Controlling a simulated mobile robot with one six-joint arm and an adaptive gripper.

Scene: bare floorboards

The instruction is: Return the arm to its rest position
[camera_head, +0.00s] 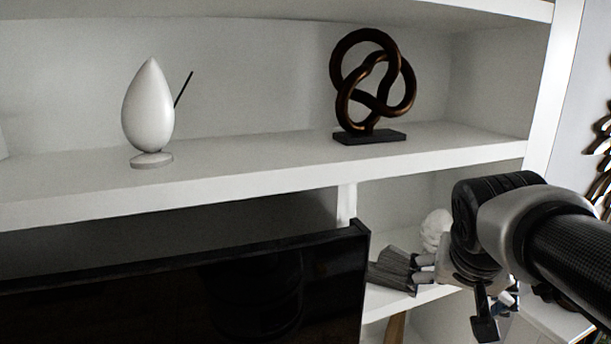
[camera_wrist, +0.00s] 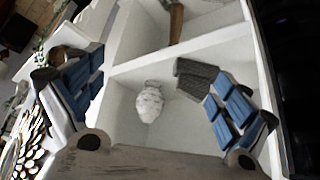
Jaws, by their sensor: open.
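My gripper (camera_head: 430,298) is at the lower right in the head view, in front of the shelf unit and right of the black screen. In the wrist view my gripper (camera_wrist: 128,70) shows its two blue-padded fingers spread wide apart, with nothing between them. A white rounded vase (camera_wrist: 149,103) stands in a shelf compartment beyond the fingers; it also shows in the head view (camera_head: 435,228), partly hidden by my arm. My arm reaches in from the right edge of the head view.
A black screen (camera_head: 190,290) fills the lower left. The white shelf (camera_head: 270,172) above holds a white teardrop ornament (camera_head: 148,108) and a dark knot sculpture (camera_head: 372,85). A wooden-handled object (camera_wrist: 176,22) is in another compartment. A decorative piece (camera_head: 604,150) hangs at far right.

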